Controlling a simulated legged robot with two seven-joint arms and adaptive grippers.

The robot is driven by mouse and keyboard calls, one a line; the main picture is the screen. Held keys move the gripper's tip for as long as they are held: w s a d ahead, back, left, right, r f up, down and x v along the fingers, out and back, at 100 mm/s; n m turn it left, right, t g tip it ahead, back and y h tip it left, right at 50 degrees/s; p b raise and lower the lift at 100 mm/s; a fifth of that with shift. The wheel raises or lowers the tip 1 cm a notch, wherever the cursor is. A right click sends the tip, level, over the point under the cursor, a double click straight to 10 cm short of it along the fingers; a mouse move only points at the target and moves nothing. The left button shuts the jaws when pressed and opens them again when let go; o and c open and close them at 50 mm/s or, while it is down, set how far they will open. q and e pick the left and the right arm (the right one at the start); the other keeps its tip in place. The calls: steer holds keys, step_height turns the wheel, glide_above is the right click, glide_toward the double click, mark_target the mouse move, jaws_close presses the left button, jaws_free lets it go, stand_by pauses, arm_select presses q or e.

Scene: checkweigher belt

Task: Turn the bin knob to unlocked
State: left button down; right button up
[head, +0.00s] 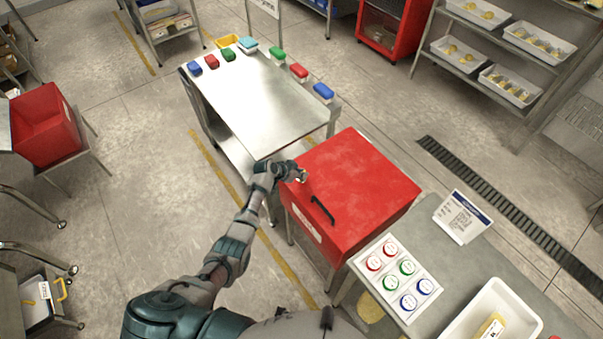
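The red bin (362,180) stands right of the image centre, with a closed flat lid. A black bar handle (322,210) is on its near left edge, and a pale label (304,222) is on the side below. My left gripper (297,174) is at the bin's upper left corner, at the lid's edge. A small light metallic piece shows at its tip; I cannot tell whether this is the knob or part of the fingers. The knob's setting is not readable. Whether the fingers are open or shut cannot be seen. My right gripper is not in view.
A steel table (262,98) behind the bin carries several coloured blocks along its edges. A grey table (450,258) at right holds a card of coloured circles (418,268), a standing sign (461,217) and a white tray (462,330). Another red bin (44,125) stands far left.

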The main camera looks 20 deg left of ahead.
arm_select(q)
steer(key=n+y+p, duration=0.1)
steer(key=p, duration=0.1)
steer(key=n+t+y+p, duration=0.1)
steer(key=n+p, duration=0.1)
steer(key=shift+r, duration=0.25)
steer(key=shift+d+n+t+y+p, duration=0.1)
steer(key=shift+n+t+y+p, duration=0.4)
steer(key=shift+n+y, duration=0.5)
steer(key=shift+f+n+y, duration=0.2)
steer(key=shift+n+y, duration=0.4)
steer(key=shift+n, duration=0.4)
steer(key=shift+w+f+n+y+b, duration=0.1)
steer(key=shift+n+y+b, duration=0.35)
steer(key=shift+n+y, duration=0.35)
steer(key=n+y+b, duration=0.2)
steer(key=n+b, duration=0.1)
steer(key=b, duration=0.1)
steer(key=shift+f+n+g+b, duration=0.1)
steer(key=shift+n+g+b, duration=0.2)
steer(key=shift+n+g, duration=0.1)
steer(key=shift+n+y+b, duration=0.6)
steer(key=shift+b, duration=0.35)
steer(key=shift+r, duration=0.2)
